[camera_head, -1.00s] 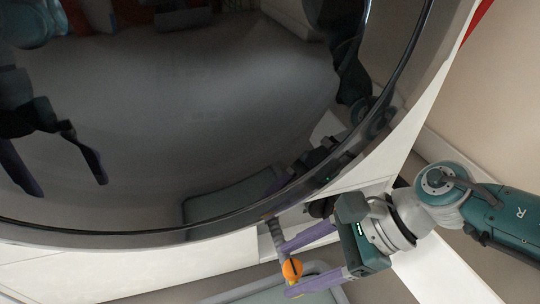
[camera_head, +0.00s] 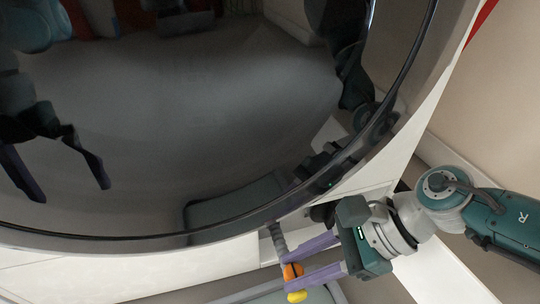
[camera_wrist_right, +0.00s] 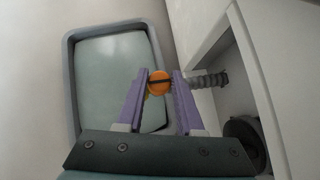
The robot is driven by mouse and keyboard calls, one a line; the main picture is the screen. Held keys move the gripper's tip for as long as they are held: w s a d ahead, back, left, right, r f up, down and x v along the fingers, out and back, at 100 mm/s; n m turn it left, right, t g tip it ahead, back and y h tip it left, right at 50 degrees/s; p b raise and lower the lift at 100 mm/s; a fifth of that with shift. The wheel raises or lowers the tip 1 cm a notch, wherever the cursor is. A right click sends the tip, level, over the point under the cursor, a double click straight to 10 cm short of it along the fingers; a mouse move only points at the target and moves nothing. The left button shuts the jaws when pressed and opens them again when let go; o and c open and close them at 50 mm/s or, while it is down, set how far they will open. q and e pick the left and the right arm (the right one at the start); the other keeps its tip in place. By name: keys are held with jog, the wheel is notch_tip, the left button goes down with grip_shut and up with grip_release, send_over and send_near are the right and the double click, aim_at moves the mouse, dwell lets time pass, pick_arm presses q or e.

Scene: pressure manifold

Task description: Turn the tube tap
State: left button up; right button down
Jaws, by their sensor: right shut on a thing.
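The tube tap is an orange round knob (camera_head: 292,270) at the end of a grey ribbed tube (camera_head: 277,236), low in the head view. A yellow rounded piece (camera_head: 297,296) shows just below it. My right gripper (camera_head: 287,266) has its purple fingers shut on the orange knob, one on each side. In the right wrist view the orange knob (camera_wrist_right: 159,83) sits between the fingertips, with a dark slot across its face. The ribbed tube (camera_wrist_right: 208,81) runs right from it. My left gripper is not directly in view.
A large dark glossy round panel (camera_head: 190,120) with a pale rim fills the upper left. Dark arm and gripper shapes appear in it, seemingly reflections. A grey-rimmed tray (camera_wrist_right: 69,85) lies below the tap. A white cabinet wall (camera_wrist_right: 280,60) stands close on the right.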

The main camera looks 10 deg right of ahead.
jog(key=shift+s+r+m+t+p, duration=0.1)
jog(key=shift+s+m+t+p, duration=0.05)
jog(key=shift+m+t+p, duration=0.7)
jog(key=m+t+h+p, duration=0.1)
jog(key=m+p, duration=0.1)
jog(key=m, duration=0.1)
jog(key=shift+s+t, duration=0.15)
jog(key=shift+t, duration=0.1)
jog(key=m+p, duration=0.1)
jog(key=m+t+h+p, duration=0.1)
jog(key=shift+a+m+t+h, duration=0.15)
jog(key=shift+m+t+h, duration=0.15)
jog(key=shift+m, duration=0.05)
jog(key=m+t+h+p, duration=0.1)
jog(key=m, duration=0.1)
jog(key=shift+s+a+m+h, duration=0.1)
jog(key=shift+m+h, duration=0.2)
jog(key=shift+h, duration=0.1)
jog(key=shift+m+t+h+p, duration=0.4)
jog(key=shift+m+h, duration=0.3)
jog(key=shift+m, duration=0.3)
jog(key=shift+a+m+h, duration=0.1)
jog(key=shift+m+h, duration=0.5)
jog(key=shift+m, duration=0.3)
jog(key=shift+a+f+m+h+b, duration=0.15)
jog(key=shift+m+h+b, duration=0.45)
jog(key=shift+m+h, duration=1.35)
jog(key=shift+m, duration=0.25)
